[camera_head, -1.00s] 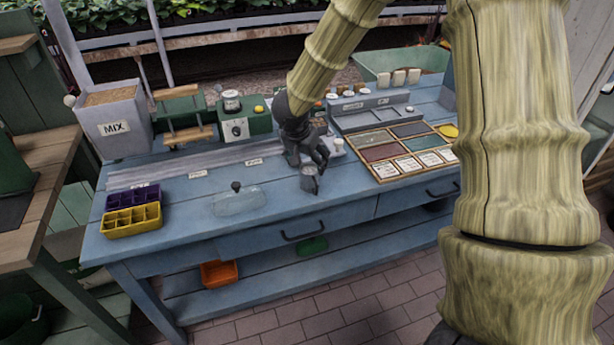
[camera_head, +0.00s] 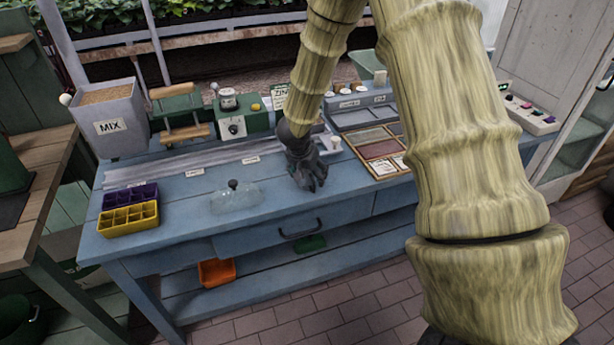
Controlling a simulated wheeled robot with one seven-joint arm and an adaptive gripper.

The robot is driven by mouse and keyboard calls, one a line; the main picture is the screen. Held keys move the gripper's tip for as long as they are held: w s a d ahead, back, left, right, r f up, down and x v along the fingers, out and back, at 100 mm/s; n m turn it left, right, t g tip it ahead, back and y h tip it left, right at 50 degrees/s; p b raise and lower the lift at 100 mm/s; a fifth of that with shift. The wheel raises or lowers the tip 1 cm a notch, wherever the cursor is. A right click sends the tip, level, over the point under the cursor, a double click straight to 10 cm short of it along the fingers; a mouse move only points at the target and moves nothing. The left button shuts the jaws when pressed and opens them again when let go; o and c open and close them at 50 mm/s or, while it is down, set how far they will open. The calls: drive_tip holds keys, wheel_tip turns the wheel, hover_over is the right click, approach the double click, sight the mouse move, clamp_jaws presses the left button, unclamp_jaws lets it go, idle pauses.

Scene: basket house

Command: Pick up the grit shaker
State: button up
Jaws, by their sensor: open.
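My gripper (camera_head: 311,184) is dark grey and points down over the front part of the blue bench, above the drawer. Its fingers look spread. The small grey cup-like thing that stood at this spot, which may be the grit shaker, is now hidden by the gripper or cannot be told apart from it. I cannot tell whether the fingers are around it or touching it. A small white cup (camera_head: 335,143) stands just behind and right of the gripper.
On the blue bench (camera_head: 190,225), a clear lidded dish (camera_head: 237,197) lies left of my gripper, with yellow (camera_head: 129,219) and purple (camera_head: 128,196) trays farther left. A green scale (camera_head: 236,124) stands behind. A framed sectioned tray (camera_head: 378,150) is at right. Bench between dish and gripper is clear.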

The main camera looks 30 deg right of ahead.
drive_tip(key=shift+f, duration=0.1)
drive_tip(key=c, duration=1.3)
drive_tip(key=shift+o, duration=0.2)
